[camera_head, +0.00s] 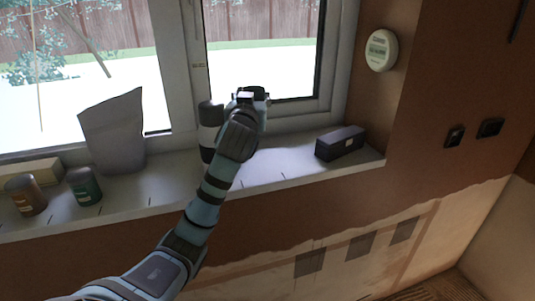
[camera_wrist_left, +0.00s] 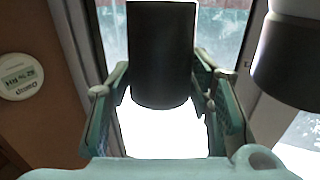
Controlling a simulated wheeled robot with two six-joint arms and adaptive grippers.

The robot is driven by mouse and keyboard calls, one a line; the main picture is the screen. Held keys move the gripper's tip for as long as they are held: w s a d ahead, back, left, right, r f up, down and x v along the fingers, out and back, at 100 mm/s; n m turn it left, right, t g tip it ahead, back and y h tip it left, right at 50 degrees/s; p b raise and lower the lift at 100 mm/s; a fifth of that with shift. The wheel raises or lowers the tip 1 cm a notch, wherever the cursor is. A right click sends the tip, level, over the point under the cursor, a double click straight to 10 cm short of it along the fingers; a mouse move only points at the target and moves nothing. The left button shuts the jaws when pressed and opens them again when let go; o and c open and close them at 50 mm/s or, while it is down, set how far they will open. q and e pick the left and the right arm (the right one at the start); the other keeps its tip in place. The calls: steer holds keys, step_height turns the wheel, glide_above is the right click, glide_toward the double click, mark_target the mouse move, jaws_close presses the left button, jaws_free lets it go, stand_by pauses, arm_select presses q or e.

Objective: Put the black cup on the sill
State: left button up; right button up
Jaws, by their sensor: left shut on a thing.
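A black cup (camera_wrist_left: 160,55) sits between the two fingers of my left gripper (camera_wrist_left: 158,98), which is shut on it, in the left wrist view. In the head view my left gripper (camera_head: 250,96) is over the sill (camera_head: 265,175), in front of the window frame. The arm and gripper mostly hide the cup there, and I cannot tell its height above the sill. My right gripper is not in view.
A black-and-white cylinder (camera_head: 210,115) stands close left of my gripper; it also shows in the wrist view (camera_wrist_left: 295,65). A grey bag (camera_head: 113,135), a brown can (camera_head: 26,194) and a green can (camera_head: 84,186) are left. A dark box (camera_head: 340,143) is right, with bare sill before it.

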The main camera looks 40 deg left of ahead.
arm_select(q)
step_height(320, 180, down, 16)
steer(key=shift+w+r+b, duration=0.1)
steer(key=shift+r+b, duration=0.15)
steer(key=shift+b, duration=0.55)
steer(key=o, duration=0.9)
steer(key=shift+c, duration=0.2)
steer(key=v, duration=1.2)
steer(key=shift+a, duration=0.15)
